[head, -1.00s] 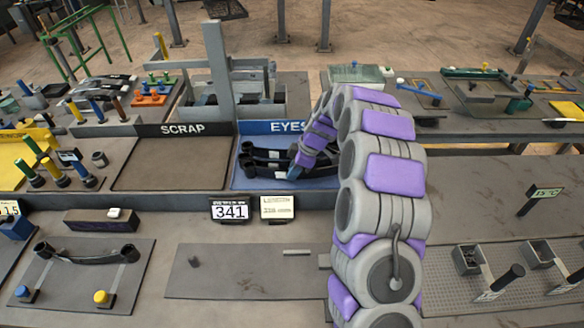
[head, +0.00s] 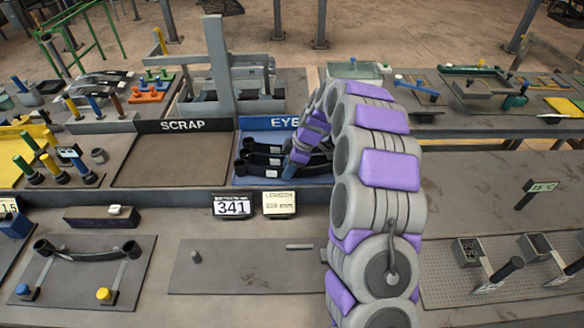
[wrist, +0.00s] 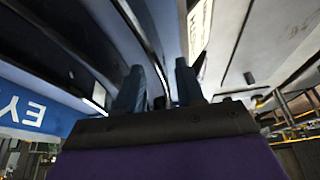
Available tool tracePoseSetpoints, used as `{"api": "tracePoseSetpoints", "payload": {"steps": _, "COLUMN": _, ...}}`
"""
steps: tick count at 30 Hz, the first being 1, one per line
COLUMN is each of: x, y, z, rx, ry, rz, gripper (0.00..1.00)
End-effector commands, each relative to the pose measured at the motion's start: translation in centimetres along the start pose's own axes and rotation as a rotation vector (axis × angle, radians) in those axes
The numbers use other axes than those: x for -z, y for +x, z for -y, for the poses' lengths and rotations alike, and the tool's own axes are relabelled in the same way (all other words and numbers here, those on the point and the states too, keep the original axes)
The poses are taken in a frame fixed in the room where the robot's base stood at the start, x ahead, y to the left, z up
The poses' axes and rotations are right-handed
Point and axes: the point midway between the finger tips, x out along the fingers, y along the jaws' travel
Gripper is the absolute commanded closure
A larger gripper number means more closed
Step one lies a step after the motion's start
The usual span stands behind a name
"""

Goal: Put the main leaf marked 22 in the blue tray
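The blue tray (head: 290,124), its label partly hidden by my arm, holds several dark leaves with eyed ends and small white tags; one leaf (head: 262,172) lies nearest its front edge. No number on the tags is readable, so I cannot tell which is marked 22. My gripper (head: 299,157) is low over the tray's right part, at the leaves. In the wrist view my gripper (wrist: 158,84) has its two blue-grey fingers apart, with no leaf clearly between them. The blue tray rim (wrist: 35,112) and dark leaves show to the left. My arm hides the tray's right end.
The black SCRAP tray (head: 180,160) beside it looks empty. Another dark leaf (head: 85,252) rests on a fixture at the front left. A 341 display (head: 232,206) stands before the trays. The front middle plate (head: 245,272) is mostly bare.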

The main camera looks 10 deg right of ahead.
Motion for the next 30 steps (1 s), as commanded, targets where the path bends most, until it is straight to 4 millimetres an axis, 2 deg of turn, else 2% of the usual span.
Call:
{"api": "tracePoseSetpoints", "payload": {"steps": 5, "x": -0.4, "y": -2.9, "z": -0.2, "rx": -0.004, "ry": 0.001, "rz": -0.007, "gripper": 0.62}}
{"api": "tracePoseSetpoints", "payload": {"steps": 11, "x": -1.1, "y": -7.3, "z": -0.5, "rx": -0.005, "ry": 0.003, "rz": -0.011, "gripper": 0.62}}
{"api": "tracePoseSetpoints", "payload": {"steps": 15, "x": -0.9, "y": -9.8, "z": -0.3, "rx": -0.002, "ry": 0.003, "rz": -0.01, "gripper": 0.62}}
{"api": "tracePoseSetpoints", "payload": {"steps": 19, "x": -0.5, "y": -11.0, "z": -0.2, "rx": -0.002, "ry": 0.002, "rz": -0.006, "gripper": 0.62}}
{"api": "tracePoseSetpoints", "payload": {"steps": 25, "x": 0.1, "y": -11.3, "z": 0.2, "rx": 0.003, "ry": 0.007, "rz": 0.0, "gripper": 0.62}}
{"api": "tracePoseSetpoints", "payload": {"steps": 30, "x": 1.0, "y": -12.5, "z": 2.5, "rx": 0.02, "ry": 0.064, "rz": 0.004, "gripper": 0.62}}
